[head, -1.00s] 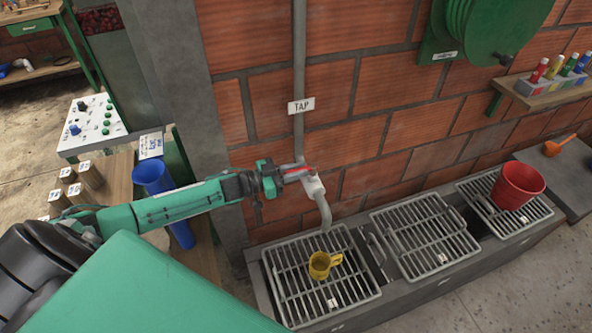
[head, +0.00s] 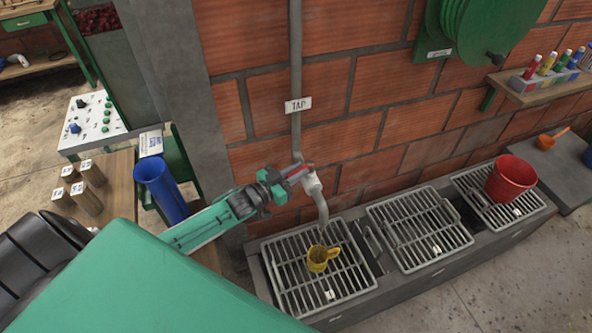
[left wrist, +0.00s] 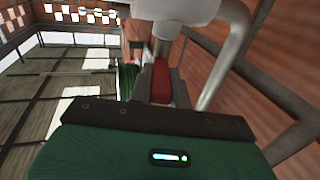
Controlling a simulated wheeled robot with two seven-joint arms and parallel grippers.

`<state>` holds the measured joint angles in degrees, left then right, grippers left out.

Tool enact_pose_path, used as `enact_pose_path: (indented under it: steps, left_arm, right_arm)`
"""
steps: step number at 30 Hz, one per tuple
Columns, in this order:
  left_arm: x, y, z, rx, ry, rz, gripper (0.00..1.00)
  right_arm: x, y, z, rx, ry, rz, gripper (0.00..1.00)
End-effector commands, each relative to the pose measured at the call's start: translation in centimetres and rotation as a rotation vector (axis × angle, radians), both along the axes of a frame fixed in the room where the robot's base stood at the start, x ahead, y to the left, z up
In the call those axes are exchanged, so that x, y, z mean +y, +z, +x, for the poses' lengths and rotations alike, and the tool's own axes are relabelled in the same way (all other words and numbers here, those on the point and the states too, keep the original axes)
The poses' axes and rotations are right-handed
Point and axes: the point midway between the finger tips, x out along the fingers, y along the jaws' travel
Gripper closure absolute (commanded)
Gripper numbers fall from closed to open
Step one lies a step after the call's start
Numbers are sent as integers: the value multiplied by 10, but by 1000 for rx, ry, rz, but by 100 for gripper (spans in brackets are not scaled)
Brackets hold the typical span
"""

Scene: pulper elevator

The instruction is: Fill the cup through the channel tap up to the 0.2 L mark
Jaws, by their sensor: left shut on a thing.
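The channel tap (head: 313,185) hangs from a grey pipe on the brick wall, under a "TAP" label. Its red handle (head: 299,172) is between the fingers of my left gripper (head: 286,178), which is shut on it. The handle also shows red in the left wrist view (left wrist: 161,82). The yellow cup (head: 317,261) stands upright on the left grate (head: 352,283), below the spout. A pale streak seems to run from the spout toward the cup. The level and the 0.2 L mark inside cannot be read. My right gripper is out of view.
Two more grates lie to the right, one bare (head: 418,232), the other with a red bucket (head: 508,180). A blue cylinder (head: 160,190) and several brown cylinders (head: 88,173) stand at left. A green hose reel (head: 500,25) hangs above.

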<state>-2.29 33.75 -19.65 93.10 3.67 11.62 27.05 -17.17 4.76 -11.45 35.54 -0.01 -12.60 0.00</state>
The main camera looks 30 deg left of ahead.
Motion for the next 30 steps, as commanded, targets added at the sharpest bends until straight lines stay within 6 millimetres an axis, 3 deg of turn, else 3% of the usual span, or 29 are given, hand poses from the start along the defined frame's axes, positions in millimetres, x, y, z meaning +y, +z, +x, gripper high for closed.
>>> enact_pose_path:
  steps: [3, 4, 7, 20, 30]
  left_arm:
    - [0, 1, 0, -1, 0, 1, 100]
    - [0, 1, 0, -1, -1, 1, 80]
    - [0, 1, 0, -1, -1, 1, 60]
    - [4, -2, -7, 1, -1, 2, 60]
    - [23, -3, -53, 2, -2, 2, 60]
  right_arm:
    - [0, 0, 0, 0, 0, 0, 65]
    - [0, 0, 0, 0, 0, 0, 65]
    - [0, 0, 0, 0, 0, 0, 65]
    - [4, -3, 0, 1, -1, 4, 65]
    - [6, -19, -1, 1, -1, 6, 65]
